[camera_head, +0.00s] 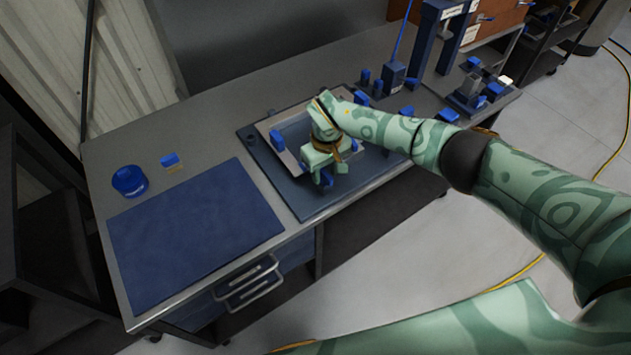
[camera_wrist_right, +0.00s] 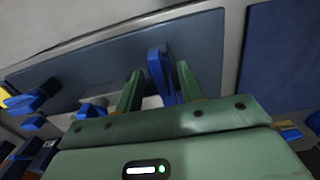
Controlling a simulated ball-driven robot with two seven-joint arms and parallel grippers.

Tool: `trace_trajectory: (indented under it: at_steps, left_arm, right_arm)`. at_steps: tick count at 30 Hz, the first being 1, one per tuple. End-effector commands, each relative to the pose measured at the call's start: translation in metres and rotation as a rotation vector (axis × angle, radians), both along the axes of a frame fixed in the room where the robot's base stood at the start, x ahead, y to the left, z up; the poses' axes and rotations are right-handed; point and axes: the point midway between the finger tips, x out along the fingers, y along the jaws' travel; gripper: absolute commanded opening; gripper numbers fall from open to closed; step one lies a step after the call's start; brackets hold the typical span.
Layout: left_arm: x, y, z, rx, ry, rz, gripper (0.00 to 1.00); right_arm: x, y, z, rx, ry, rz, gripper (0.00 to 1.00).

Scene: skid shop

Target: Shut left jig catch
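The jig, a pale metal frame (camera_head: 268,127) with blue catches, sits on a dark slate base plate (camera_head: 305,208) on the bench. One blue catch (camera_head: 277,140) stands at its left side. My right gripper (camera_head: 326,180) is over the jig's front, pointing down. A second blue catch (camera_head: 327,177) shows at its fingers. In the right wrist view, my right gripper (camera_wrist_right: 160,88) is open, and an upright blue catch (camera_wrist_right: 158,72) shows between its fingers, nearer the right-hand one. Contact cannot be told. My gripper and wrist hide part of the jig. My left gripper is out of view.
A blue mat (camera_head: 190,235) covers the bench's left part, with a blue round container (camera_head: 129,181) and a small blue-topped block (camera_head: 170,161) behind it. Blue fixtures (camera_head: 395,77) and a press-like frame (camera_head: 432,40) stand at the back right. Drawers (camera_head: 247,282) are below.

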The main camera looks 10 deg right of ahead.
Motion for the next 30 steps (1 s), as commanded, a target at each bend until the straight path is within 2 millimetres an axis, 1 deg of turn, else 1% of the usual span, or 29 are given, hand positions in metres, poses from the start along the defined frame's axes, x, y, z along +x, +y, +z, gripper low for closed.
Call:
trace_trajectory:
  at_steps: [5, 8, 11, 25, 27, 30]
  left_arm:
    - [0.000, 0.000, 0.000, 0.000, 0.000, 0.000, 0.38]
    - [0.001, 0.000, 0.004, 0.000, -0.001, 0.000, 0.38]
    - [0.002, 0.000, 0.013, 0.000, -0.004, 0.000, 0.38]
    - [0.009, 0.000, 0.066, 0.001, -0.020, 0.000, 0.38]
    - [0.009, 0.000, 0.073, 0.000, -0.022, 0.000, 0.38]
    - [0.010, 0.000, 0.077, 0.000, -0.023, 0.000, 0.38]
  right_arm:
    - [0.000, 0.000, 0.000, 0.000, 0.000, 0.001, 0.38]
    - [0.000, 0.000, 0.004, -0.001, 0.000, 0.001, 0.38]
    - [0.000, 0.000, 0.014, -0.001, -0.001, 0.001, 0.38]
    - [0.000, 0.000, 0.072, -0.001, -0.001, 0.000, 0.38]
    - [0.000, 0.000, 0.079, -0.001, -0.001, 0.001, 0.38]
    - [0.000, 0.000, 0.083, -0.001, 0.000, 0.001, 0.38]
